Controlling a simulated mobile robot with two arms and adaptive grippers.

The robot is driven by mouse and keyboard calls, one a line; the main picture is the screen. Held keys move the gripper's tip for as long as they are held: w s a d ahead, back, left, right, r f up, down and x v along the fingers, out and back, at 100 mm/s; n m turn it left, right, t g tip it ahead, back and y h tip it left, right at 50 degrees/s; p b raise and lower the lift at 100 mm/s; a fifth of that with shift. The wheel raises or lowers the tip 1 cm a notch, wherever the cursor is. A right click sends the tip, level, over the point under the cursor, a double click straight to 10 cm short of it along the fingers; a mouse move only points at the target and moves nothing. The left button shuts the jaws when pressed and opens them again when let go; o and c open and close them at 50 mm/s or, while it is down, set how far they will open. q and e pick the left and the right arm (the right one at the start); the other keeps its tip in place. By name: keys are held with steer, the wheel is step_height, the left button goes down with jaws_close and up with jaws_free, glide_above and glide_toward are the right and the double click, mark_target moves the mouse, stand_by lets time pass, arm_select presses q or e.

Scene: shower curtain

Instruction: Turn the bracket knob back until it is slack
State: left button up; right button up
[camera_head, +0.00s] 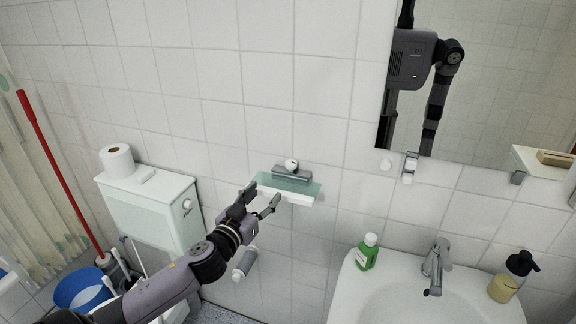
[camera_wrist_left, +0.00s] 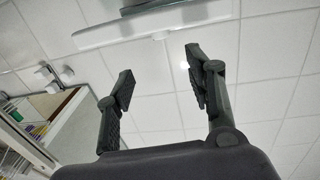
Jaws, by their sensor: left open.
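A glass shelf (camera_head: 308,187) with a pale front edge is fixed to the tiled wall by a grey bracket (camera_head: 293,174). A round white knob (camera_head: 291,164) sits on top of the bracket. In the left wrist view the pale shelf edge (camera_wrist_left: 110,35) crosses the top, with a small white stub (camera_wrist_left: 159,36) under it; I cannot tell what the stub is. My left gripper (camera_head: 262,197) is open and empty, just in front of and below the shelf's left end. Its spread fingers also show in the left wrist view (camera_wrist_left: 160,72), apart from the shelf. My right gripper is out of view.
A toilet cistern (camera_head: 150,205) with a paper roll (camera_head: 117,160) stands at left. A sink (camera_head: 385,295) with a green bottle (camera_head: 367,251), tap (camera_head: 435,262) and soap dispenser (camera_head: 512,277) is at right. A mirror (camera_head: 490,100) reflects part of me. A roll (camera_head: 245,262) hangs below the gripper.

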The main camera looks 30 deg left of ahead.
mark_target(289, 166)
arm_select(q)
steer(key=w+p, duration=0.1)
steer(key=w, duration=0.4)
steer(key=w+a+p, duration=0.1)
steer(key=w, duration=0.4)
steer(key=w+a+p, duration=0.1)
steer(key=w, duration=0.4)
steer(key=shift+a, duration=0.1)
steer(key=shift+c, duration=0.4)
steer(key=c, duration=1.1)
